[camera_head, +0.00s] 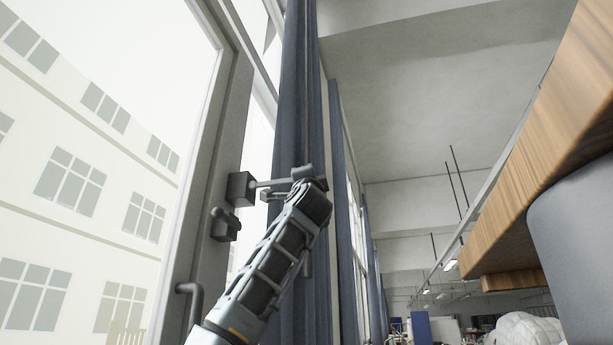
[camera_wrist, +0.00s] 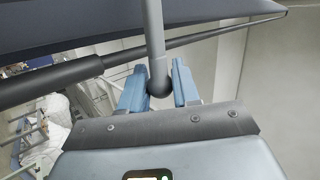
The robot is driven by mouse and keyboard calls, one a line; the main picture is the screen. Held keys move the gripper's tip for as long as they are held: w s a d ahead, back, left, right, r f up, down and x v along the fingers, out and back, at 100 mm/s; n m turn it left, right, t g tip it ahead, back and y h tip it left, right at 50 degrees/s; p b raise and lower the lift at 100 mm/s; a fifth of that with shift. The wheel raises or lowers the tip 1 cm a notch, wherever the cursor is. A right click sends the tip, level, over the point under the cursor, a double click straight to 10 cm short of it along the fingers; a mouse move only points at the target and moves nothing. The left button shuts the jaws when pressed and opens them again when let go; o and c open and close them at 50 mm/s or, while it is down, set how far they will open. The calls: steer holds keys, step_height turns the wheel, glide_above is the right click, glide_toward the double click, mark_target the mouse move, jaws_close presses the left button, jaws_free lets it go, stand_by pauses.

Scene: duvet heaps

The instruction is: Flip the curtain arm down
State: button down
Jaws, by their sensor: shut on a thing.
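The curtain arm shows in the head view as a thin grey rod (camera_head: 275,183) that runs sideways from a dark square block (camera_head: 240,189) on the window frame. In the wrist view, a grey rod with a round knob at its end (camera_wrist: 155,40) comes down between the two blue fingers of my gripper (camera_wrist: 159,86). My gripper is shut on this rod near its knob. In the head view my wrist covers part of the rod's right end, and the fingertips are hard to make out there.
A dark blue curtain (camera_head: 298,95) hangs right behind my wrist. A second dark fitting (camera_head: 225,225) and a bent handle (camera_head: 188,300) sit lower on the window frame. A wooden edge (camera_head: 545,145) juts in at the right. A dark bar (camera_wrist: 50,80) crosses the wrist view.

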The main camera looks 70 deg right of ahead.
steer(key=shift+d+f, duration=0.1)
steer(key=shift+f, duration=0.15)
steer(key=c, duration=0.9)
jaws_free()
steer(key=shift+r, duration=0.1)
steer(key=shift+c, duration=0.2)
steer(key=shift+t, duration=0.3)
steer(key=b+v, duration=0.2)
steer(key=v, duration=0.6)
